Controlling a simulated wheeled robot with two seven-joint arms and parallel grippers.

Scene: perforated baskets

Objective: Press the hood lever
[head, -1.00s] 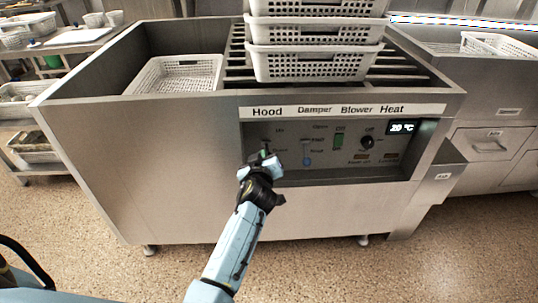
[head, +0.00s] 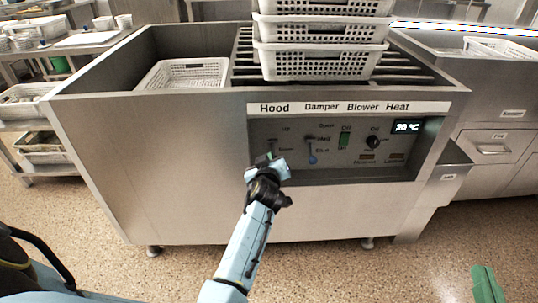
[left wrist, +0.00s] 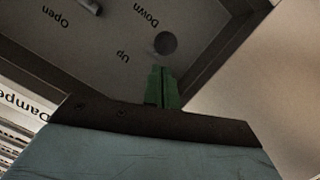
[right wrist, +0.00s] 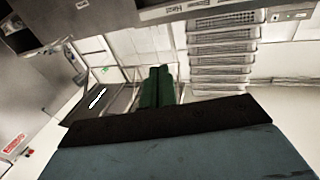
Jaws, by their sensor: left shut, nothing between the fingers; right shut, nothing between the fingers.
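The hood lever shows in the left wrist view as a dark round knob (left wrist: 165,43) beside the upside-down "Up" and "Down" labels. In the head view the lever (head: 270,144) is small and indistinct under the "Hood" label, just above my left gripper. My left gripper (head: 264,160) is in front of the panel's lower left part. Its green fingers (left wrist: 161,70) are shut and empty, with tips close to the knob; I cannot tell whether they touch. My right gripper (head: 484,278) is at the lower right, away from the panel, its green fingers (right wrist: 158,72) shut and empty.
Stacked white baskets (head: 320,62) and a single basket (head: 185,73) stand on top. The floor in front is clear.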

